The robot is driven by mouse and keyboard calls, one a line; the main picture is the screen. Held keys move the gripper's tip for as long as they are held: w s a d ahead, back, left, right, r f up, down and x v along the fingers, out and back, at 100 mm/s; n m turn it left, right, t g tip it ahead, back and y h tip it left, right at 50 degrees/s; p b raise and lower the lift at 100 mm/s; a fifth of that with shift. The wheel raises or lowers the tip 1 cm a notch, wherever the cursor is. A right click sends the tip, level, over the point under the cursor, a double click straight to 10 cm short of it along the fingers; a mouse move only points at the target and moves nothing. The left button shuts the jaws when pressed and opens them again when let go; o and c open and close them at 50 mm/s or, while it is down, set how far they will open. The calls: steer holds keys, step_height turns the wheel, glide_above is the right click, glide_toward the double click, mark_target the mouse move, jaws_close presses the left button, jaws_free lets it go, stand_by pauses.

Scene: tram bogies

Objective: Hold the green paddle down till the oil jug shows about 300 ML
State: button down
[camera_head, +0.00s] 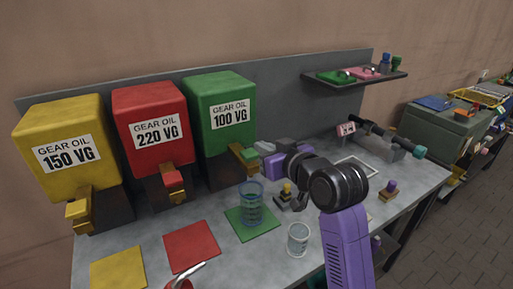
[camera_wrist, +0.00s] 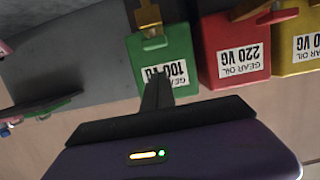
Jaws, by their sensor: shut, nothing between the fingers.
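The green GEAR OIL 100 VG dispenser (camera_head: 213,92) stands right of the red one. Its green paddle (camera_head: 250,153) sits on a brass tap at the front. In the upside-down wrist view, the dispenser (camera_wrist: 176,62) is straight ahead, with the paddle (camera_wrist: 152,43) beyond my fingertips. My gripper (camera_wrist: 157,80) is shut and empty, its dark fingers covering part of the label. In the head view, my purple hand is close to the right of the paddle; I cannot tell if they touch. The clear oil jug (camera_head: 251,208) stands upright on the green mat (camera_head: 238,222). Its reading is too small to tell.
Red (camera_head: 145,105) and yellow (camera_head: 60,125) dispensers stand left, with red (camera_head: 191,247) and yellow (camera_head: 118,270) mats before them. A clear beaker (camera_head: 298,240) stands near my arm. A wall shelf (camera_head: 350,80) is at the back right.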

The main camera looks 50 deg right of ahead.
steer(key=v, duration=0.4)
steer(key=shift+s+r, duration=0.1)
steer(key=shift+s, duration=0.25)
step_height(320, 180, up, 5)
steer(key=d+t+h, duration=0.1)
steer(key=t+h, duration=0.1)
steer(key=s+a+f+n+y, duration=0.1)
steer(key=s+a+f+y, duration=0.1)
steer(key=s+a+f, duration=0.5)
steer(key=s+a+f+n+g+y, duration=0.1)
steer(key=s+a+f+y, duration=0.1)
steer(key=s+a+f, duration=0.6)
steer(key=s+a+f+n+y, duration=0.1)
steer(key=s+a+f, duration=0.6)
steer(key=s, duration=0.9)
steer(key=shift+a+f+g+y, duration=0.3)
steer(key=shift+f+g+y, duration=0.1)
steer(key=shift+f+y, duration=0.2)
